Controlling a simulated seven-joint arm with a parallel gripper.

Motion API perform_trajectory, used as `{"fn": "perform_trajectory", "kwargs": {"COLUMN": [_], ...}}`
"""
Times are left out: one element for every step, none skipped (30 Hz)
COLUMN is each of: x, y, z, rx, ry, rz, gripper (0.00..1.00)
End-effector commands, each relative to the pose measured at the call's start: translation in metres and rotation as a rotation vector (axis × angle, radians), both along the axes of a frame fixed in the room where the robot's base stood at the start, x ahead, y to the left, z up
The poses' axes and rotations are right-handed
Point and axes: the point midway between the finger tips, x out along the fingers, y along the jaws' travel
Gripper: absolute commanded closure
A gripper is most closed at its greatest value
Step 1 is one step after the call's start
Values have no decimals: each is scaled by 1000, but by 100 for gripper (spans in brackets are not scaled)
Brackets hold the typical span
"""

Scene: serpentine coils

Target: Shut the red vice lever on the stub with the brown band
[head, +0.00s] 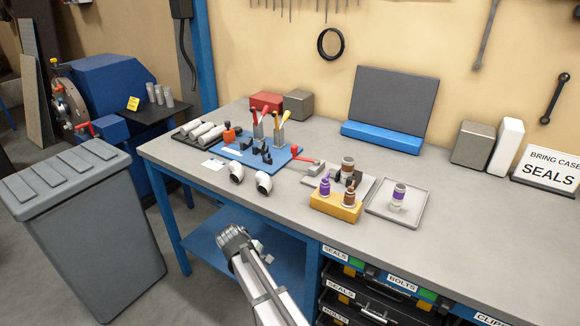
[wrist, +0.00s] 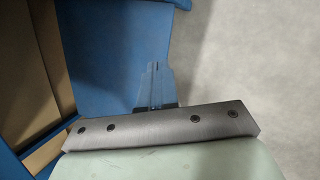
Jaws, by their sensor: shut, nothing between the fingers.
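The red vice lever (head: 303,158) lies low at the left of a grey vice base (head: 362,183) on the bench. A stub with a brown band (head: 347,165) stands upright at the vice, by its dark jaws (head: 354,177). Whether the jaws touch it cannot be told. Another brown-banded stub (head: 349,194) and a purple-banded stub (head: 325,186) stand in the yellow block (head: 336,208) in front. My gripper (head: 233,238) is in front of the bench's front edge, well apart from the lever. In the wrist view my gripper (wrist: 154,75) is shut and empty above blue surface and floor.
A tray (head: 372,209) with a purple-banded stub (head: 398,194) is at right. A grey bin (head: 90,240) stands left.

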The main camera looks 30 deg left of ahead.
Motion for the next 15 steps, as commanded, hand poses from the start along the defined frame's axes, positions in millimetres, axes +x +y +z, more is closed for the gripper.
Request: {"fn": "perform_trajectory", "kwargs": {"x": [-2, -3, -5, -6, -8, -9, -10, -11, -11, -11, -9, -6, -3, 1, 9], "y": [16, 23, 33, 39, 45, 53, 57, 62, 67, 71, 74, 77, 79, 80, 81], "z": [21, 33, 48, 60, 70, 85, 94, 105, 117, 127, 136, 148, 157, 165, 177], "rx": [12, 18, 23, 29, 34, 42, 46, 53, 63, 73, 83, 100, 114, 131, 158], "ry": [-15, -24, -35, -44, -52, -63, -69, -74, -81, -87, -91, -95, -99, -101, -104], "rz": [19, 28, 41, 50, 58, 67, 73, 77, 82, 85, 84, 80, 76, 68, 55], "gripper": [100, 100, 100, 100, 100, 100, 100, 100, 100, 100, 100, 100, 100, 100, 100]}}
